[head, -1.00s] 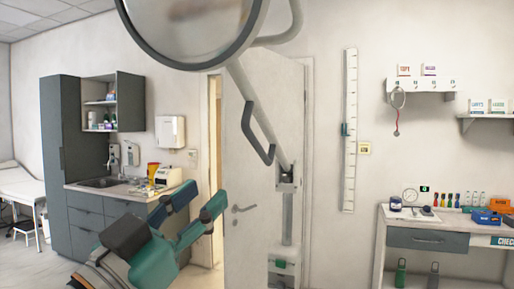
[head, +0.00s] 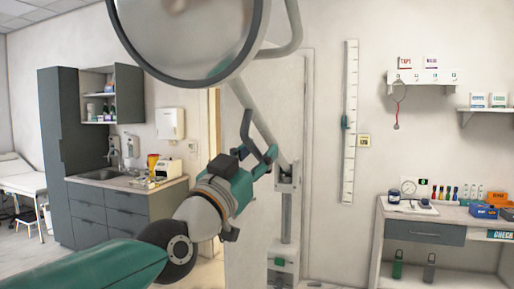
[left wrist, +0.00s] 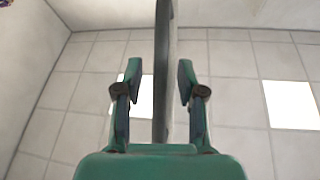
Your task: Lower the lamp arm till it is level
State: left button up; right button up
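The lamp has a large round head (head: 188,35) at the top of the head view. Its pale lamp arm (head: 257,118) slopes steeply down to the right to a joint on an upright post (head: 287,215). A dark grey handle (head: 246,125) hangs along the arm's left side. My left gripper (head: 266,157) is at the handle's lower part. In the left wrist view its two fingers (left wrist: 157,88) stand apart, with a grey bar (left wrist: 163,55), apparently the handle, between them. Gaps show on both sides of the bar. My right gripper is out of view.
A door stands behind the lamp. A counter with a sink (head: 101,174) and cabinets is at the left. A desk (head: 430,212) with small items is at the right, under wall shelves. The floor between the lamp post and the desk looks mostly clear.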

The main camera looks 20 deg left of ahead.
pick_arm(q)
jog(key=shift+w, duration=0.1)
grip_shut()
dwell(0.3)
